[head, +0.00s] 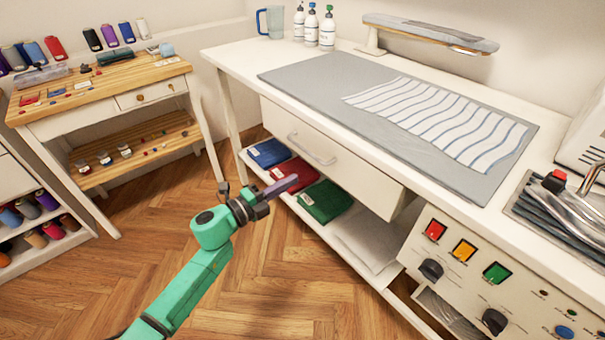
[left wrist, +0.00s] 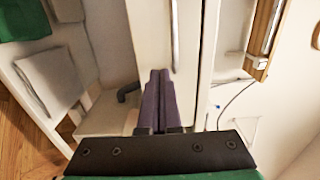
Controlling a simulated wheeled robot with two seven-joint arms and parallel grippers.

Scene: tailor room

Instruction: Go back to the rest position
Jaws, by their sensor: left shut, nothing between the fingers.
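My left gripper (head: 283,185) is at the end of the green arm in the middle of the head view. Its purple fingers are together with nothing between them. In that view it appears in front of the lower shelf of the white table (head: 230,55), near the folded cloths. The left wrist view shows the closed purple fingers (left wrist: 159,100) pointing toward a white drawer front. My right gripper is in neither view.
The white table's drawer (head: 310,150) is closed. Blue (head: 268,152), red (head: 300,172) and green (head: 325,201) folded cloths lie on its shelf. A striped cloth (head: 440,115) lies on a grey mat (head: 310,75). A wooden side table (head: 95,85) stands left. The wood floor (head: 270,280) is clear.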

